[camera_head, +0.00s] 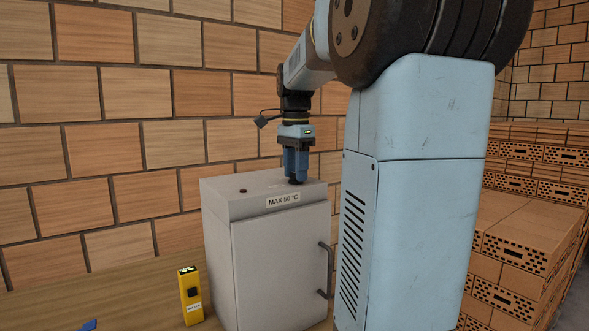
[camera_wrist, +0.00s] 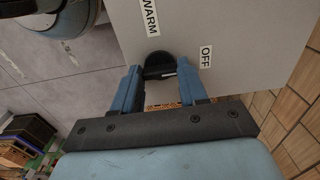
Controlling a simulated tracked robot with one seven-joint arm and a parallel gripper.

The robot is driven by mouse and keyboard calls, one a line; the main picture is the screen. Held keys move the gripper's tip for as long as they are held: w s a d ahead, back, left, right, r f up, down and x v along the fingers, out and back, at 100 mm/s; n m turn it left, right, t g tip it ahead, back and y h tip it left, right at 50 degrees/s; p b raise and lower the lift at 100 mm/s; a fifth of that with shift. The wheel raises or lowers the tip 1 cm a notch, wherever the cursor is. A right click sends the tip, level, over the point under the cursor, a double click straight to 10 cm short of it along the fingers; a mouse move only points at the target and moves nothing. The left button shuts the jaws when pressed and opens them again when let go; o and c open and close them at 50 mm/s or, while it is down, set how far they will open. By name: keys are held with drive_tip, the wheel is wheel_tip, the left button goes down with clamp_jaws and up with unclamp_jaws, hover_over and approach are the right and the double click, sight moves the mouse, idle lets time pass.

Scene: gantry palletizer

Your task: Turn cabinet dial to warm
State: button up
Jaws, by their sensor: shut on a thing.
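The grey cabinet (camera_head: 270,260) stands on a wooden surface, with a "MAX 50 °C" label on its upper front edge and a handle on its door. My gripper (camera_head: 295,176) points down onto the right part of the cabinet's top. In the wrist view the black dial (camera_wrist: 160,66) sits between the blue fingertips of my gripper (camera_wrist: 166,78), which are shut on it. A "WARM" label (camera_wrist: 150,17) and an "OFF" label (camera_wrist: 206,57) lie on the top beside the dial. A light mark shows on the dial, on the side toward "OFF"; its exact setting is hard to tell.
A yellow device (camera_head: 191,296) stands left of the cabinet on the wooden surface (camera_head: 140,290). A blue object (camera_head: 88,325) shows at the bottom edge. A brick wall is close behind, and stacked bricks (camera_head: 520,240) stand at the right.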

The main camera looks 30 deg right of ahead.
drive_tip(key=n, duration=0.4)
drive_tip(key=shift+n, duration=0.4)
drive_tip(key=n, duration=0.4)
drive_tip(key=shift+r+n, duration=0.1)
drive_tip(key=shift+n, duration=0.2)
drive_tip(key=n, duration=0.4)
drive_tip(key=shift+n, duration=2.2)
drive_tip(key=o, duration=1.1)
drive_tip(key=shift+c, duration=0.2)
